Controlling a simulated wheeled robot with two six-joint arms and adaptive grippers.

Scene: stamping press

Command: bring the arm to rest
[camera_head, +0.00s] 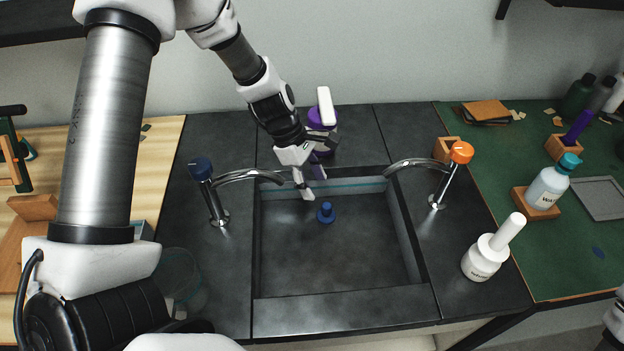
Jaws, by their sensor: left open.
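My left arm comes in from the left and reaches over the back of the dark sink (340,268). My left gripper (312,186) points down near the sink's back edge, with its jaws open and nothing seen between them. A small blue knobbed piece (326,214) is in the sink just below and to the right of the fingertips, apart from them as far as I can tell. My right gripper is out of view; only a bit of my right arm shows at the lower right edge.
A blue-capped tap (214,205) and an orange-capped tap (440,190) flank the sink. A purple container (319,118) stands behind my gripper. A white bottle (482,262) stands right of the sink. A clear glass (180,280) is at left.

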